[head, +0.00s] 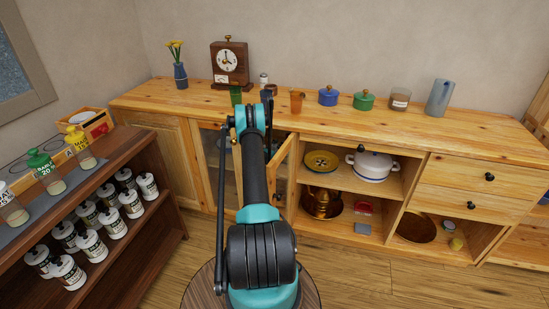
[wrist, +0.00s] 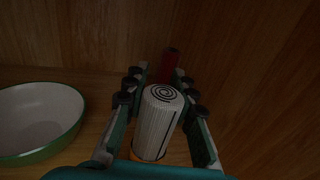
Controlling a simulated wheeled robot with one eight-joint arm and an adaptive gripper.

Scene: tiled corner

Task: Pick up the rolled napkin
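The rolled napkin (wrist: 158,122) shows in the wrist view as a pale striped cylinder with a dark spiral on its end and an orange band at its lower end. It is between the two fingers of my gripper (wrist: 160,88). The fingers are spread, one on each side of it, with narrow dark gaps between them and the napkin. The napkin's underside is hidden, so I cannot tell how it rests. In the head view my arm hides the gripper and the napkin.
A white bowl with a green outside (wrist: 38,118) is left of the gripper. A dark red object (wrist: 170,65) is behind the napkin. Wooden walls enclose this space. In the head view an open cabinet door (head: 281,167) is beside my arm. Pots and a clock (head: 229,62) stand on the wooden counter (head: 420,124).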

